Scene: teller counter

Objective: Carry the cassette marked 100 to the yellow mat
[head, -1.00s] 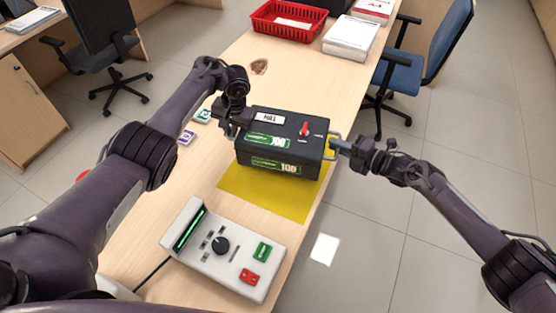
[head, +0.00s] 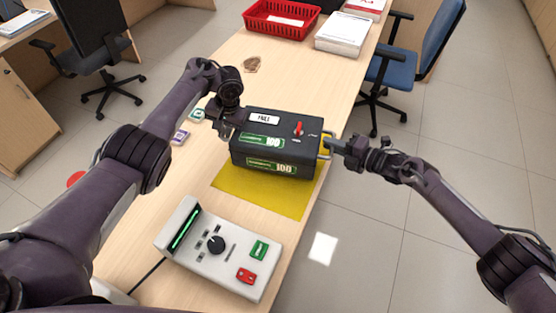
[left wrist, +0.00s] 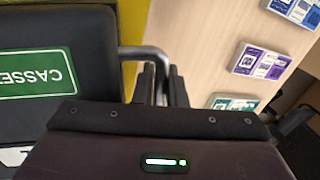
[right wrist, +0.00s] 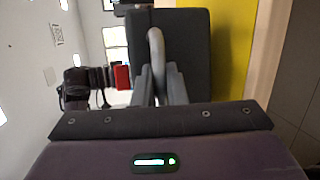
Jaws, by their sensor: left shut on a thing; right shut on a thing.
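My left gripper (head: 230,120) is shut on the cassette's left handle (left wrist: 143,52). My right gripper (head: 335,145) is shut on its right handle (right wrist: 155,45). The cassette looks about level. It hides the mat's far part.
A grey console (head: 218,252) with knob and buttons stands nearer than the mat. Small purple (head: 181,137) and green (head: 197,114) labelled items lie left of the cassette. A red basket (head: 282,22) and paper stack (head: 345,35) are at the far end. The counter's right edge is close.

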